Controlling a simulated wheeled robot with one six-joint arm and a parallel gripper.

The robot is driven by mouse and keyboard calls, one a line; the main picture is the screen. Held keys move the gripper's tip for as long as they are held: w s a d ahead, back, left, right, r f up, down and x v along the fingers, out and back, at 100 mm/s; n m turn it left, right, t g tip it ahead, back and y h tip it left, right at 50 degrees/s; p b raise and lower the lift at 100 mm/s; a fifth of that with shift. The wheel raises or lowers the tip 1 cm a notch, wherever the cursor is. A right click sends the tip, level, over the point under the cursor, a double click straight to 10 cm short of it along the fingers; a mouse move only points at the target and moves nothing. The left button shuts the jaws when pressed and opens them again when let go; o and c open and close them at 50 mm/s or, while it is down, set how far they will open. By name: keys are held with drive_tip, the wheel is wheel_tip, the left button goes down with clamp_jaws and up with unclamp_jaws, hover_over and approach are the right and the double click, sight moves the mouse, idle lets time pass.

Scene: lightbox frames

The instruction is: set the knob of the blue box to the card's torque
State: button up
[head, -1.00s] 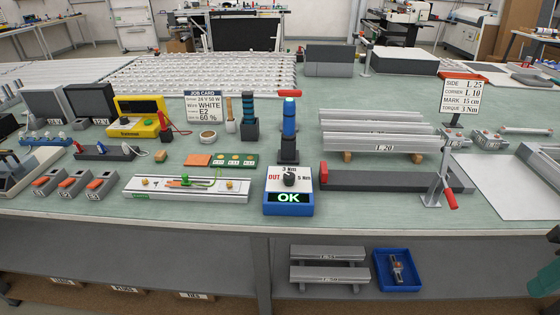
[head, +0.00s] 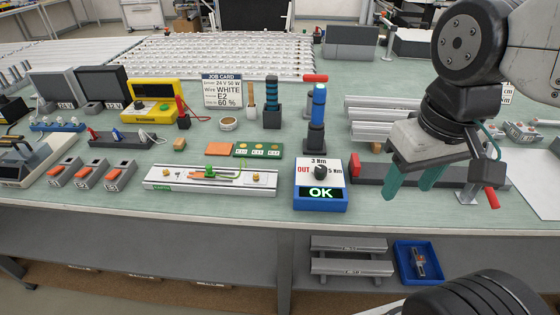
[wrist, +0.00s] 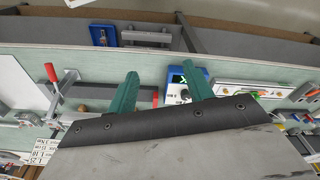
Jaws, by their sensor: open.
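The blue box (head: 320,203) stands near the bench's front edge, its green display reading OK. Its dark knob (head: 320,173) sits on a white face marked 3 Nm, OUT and 5 Nm; I cannot tell which way it points. The box also shows in the wrist view (wrist: 173,76), partly behind a finger. My gripper (head: 408,192) is open and empty, its green fingers pointing down, right of the box and apart from it. The torque card (head: 507,94) is mostly hidden behind my arm; earlier it read TORQUE 3 Nm. It shows in the wrist view (wrist: 44,150), too small to read fully.
A blue driver (head: 318,108) stands upright in a dark holder behind the box. A dark bar (head: 372,174) with a red end lies right of the box, under my gripper. A grey fixture with a green wire (head: 165,177) lies left. A red-handled clamp (head: 480,188) stands right.

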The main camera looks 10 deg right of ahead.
drive_tip(key=w+a+f+n+g+h, duration=0.25)
drive_tip(key=w+n, duration=0.55)
drive_tip(key=w, duration=0.5)
drive_tip(key=n+h, duration=0.2)
drive_tip(key=n, duration=0.6)
approach(320, 168)
drive_tip(key=f, duration=0.2)
drive_tip(key=shift+t, duration=0.25)
drive_tip(key=x, duration=0.7)
drive_tip(key=shift+s+d+r, duration=0.2)
drive_tip(key=shift+s+d, duration=0.1)
drive_tip(key=shift+d, duration=0.05)
drive_tip(key=c, duration=1)
